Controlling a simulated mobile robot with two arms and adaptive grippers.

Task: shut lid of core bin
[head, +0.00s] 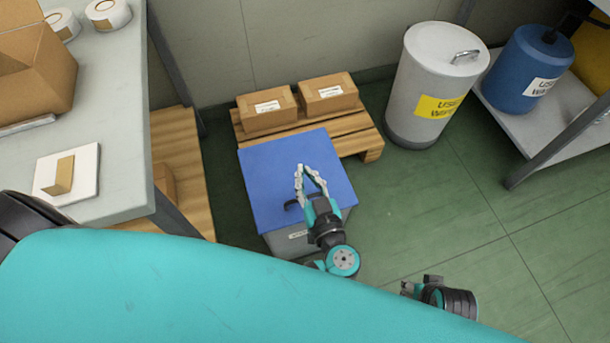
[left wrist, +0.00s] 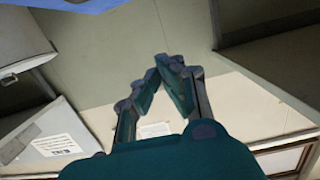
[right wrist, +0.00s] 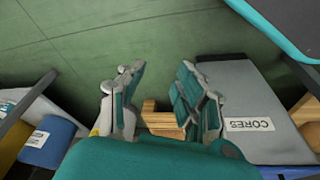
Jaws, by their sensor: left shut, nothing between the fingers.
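The core bin (head: 290,245) is a grey box on the floor in the head view, with a blue lid (head: 270,180) lying over its top. I cannot tell whether a small gap is left under the lid. In the right wrist view the bin's grey side (right wrist: 225,85) shows a label reading CORES. My left gripper (head: 305,170) is over the lid in the head view, with its fingertips together and empty; whether it touches the lid is unclear. The closed fingers also show in the left wrist view (left wrist: 165,65). My right gripper (right wrist: 160,85) is open and empty, to the right of the bin.
A wooden pallet (head: 362,143) with two cartons (head: 268,108) is behind the bin. A grey waste drum (head: 425,80) and a blue can (head: 525,65) stand to the right. A grey table (head: 115,130) is at left. Green floor right of the bin is clear.

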